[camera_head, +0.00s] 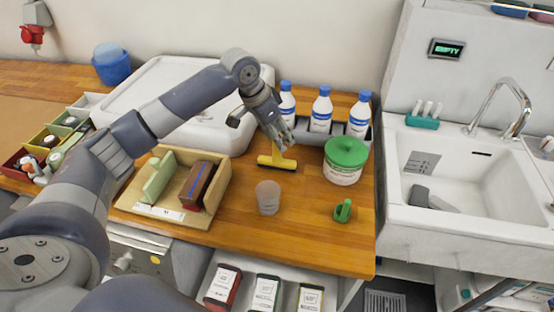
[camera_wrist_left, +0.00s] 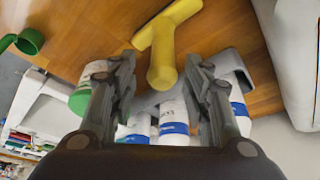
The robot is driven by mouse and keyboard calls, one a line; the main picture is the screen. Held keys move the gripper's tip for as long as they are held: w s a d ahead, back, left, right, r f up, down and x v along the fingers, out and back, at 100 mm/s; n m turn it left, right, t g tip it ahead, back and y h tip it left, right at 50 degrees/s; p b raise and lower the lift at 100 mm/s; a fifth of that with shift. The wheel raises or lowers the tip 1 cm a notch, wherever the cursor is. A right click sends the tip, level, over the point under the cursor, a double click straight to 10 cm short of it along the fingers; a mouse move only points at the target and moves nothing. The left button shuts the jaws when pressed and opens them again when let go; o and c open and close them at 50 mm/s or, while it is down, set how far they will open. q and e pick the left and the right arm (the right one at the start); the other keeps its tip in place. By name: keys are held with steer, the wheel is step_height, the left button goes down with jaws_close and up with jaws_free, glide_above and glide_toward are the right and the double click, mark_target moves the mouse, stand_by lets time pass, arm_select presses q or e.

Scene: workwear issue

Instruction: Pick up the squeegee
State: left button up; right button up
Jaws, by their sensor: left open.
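The yellow squeegee (camera_head: 277,160) lies on the wooden counter in front of a row of white bottles with blue caps. In the left wrist view the squeegee (camera_wrist_left: 162,52) shows its yellow handle pointing toward the space between my fingers. My left gripper (camera_head: 282,138) is open and hangs over the handle, hiding part of it in the head view. In the left wrist view the two fingers of my left gripper (camera_wrist_left: 160,75) stand apart on either side of the handle's end. I cannot tell whether they touch it. My right gripper is not in view.
The white bottles (camera_head: 321,110) stand in a grey holder close behind. A white tub with a green lid (camera_head: 345,155) is to the right, a grey cup (camera_head: 268,197) in front, and a wooden tray (camera_head: 219,197) to the left. A sink (camera_head: 460,180) is at far right.

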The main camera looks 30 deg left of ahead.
mark_target(277, 152)
arm_select(q)
steer(key=x, duration=0.1)
steer(key=p+x, duration=0.1)
steer(key=x, duration=0.3)
steer(key=shift+s+a+f+p, duration=0.15)
steer(key=shift+s+a+p, duration=0.05)
steer(key=shift+s+p, duration=0.15)
steer(key=shift+w+d+f, duration=0.1)
steer(key=shift+w+f, duration=0.1)
steer(key=shift+f, duration=0.2)
jaws_close()
